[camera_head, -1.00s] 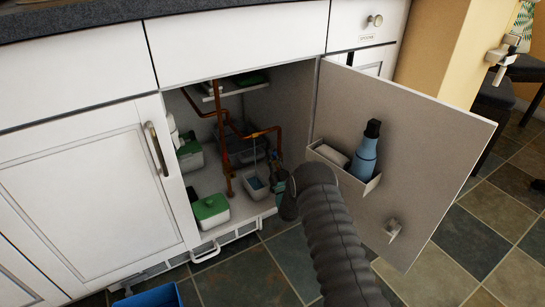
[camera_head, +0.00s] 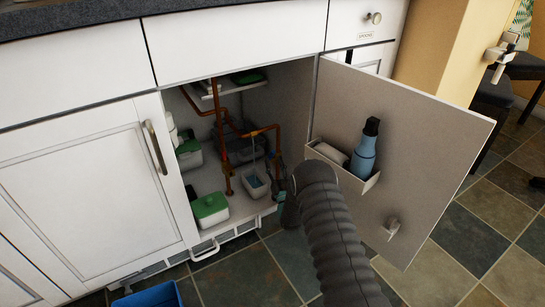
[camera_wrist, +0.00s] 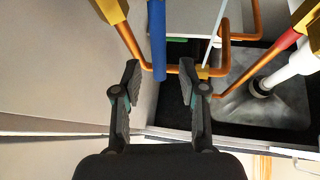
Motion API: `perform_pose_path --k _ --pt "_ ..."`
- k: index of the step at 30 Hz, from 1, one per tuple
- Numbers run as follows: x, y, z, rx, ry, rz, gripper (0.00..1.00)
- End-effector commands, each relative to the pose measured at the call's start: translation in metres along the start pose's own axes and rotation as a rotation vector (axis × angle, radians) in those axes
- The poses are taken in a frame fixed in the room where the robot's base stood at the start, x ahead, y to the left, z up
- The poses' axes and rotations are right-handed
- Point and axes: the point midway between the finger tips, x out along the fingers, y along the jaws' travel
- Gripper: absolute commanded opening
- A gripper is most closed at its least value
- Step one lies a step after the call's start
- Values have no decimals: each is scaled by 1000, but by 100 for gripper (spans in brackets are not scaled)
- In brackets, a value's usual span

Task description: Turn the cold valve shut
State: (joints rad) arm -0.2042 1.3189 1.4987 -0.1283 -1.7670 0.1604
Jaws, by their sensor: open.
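In the wrist view my gripper (camera_wrist: 160,72) is open, its two dark fingers apart. A blue bar (camera_wrist: 157,38), which looks like the cold valve's lever, shows between the fingertips; I cannot tell whether they touch it. A brass fitting (camera_wrist: 110,10) is at its upper left. A red lever (camera_wrist: 284,42) lies to the right, near another brass fitting (camera_wrist: 312,25). In the head view my arm hides most of the gripper, and no blue lever can be made out. Copper pipes (camera_head: 263,130) stand in the open cabinet, with a thin stream falling into a small tub (camera_head: 256,184).
The open cabinet door (camera_head: 430,140) stands to the right, with a door bin (camera_head: 345,169) holding a blue bottle (camera_head: 364,148). Green-lidded boxes (camera_head: 210,208) are on the cabinet's left. A blue bin (camera_head: 150,297) is on the floor. A white cylinder (camera_wrist: 285,72) is near the red lever.

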Motion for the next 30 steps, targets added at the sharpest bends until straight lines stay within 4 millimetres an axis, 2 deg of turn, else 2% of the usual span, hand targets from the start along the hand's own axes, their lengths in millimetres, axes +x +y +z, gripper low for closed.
perform_pose_path --k 1,6,13,25,30 --pt "-11 0 1 0 -4 2 42" --pt "-44 1 1 -1 -3 2 42" --pt "-73 1 0 0 -2 1 42" --pt "-80 0 0 0 0 0 42" --pt "-70 2 -6 -6 -13 5 42"
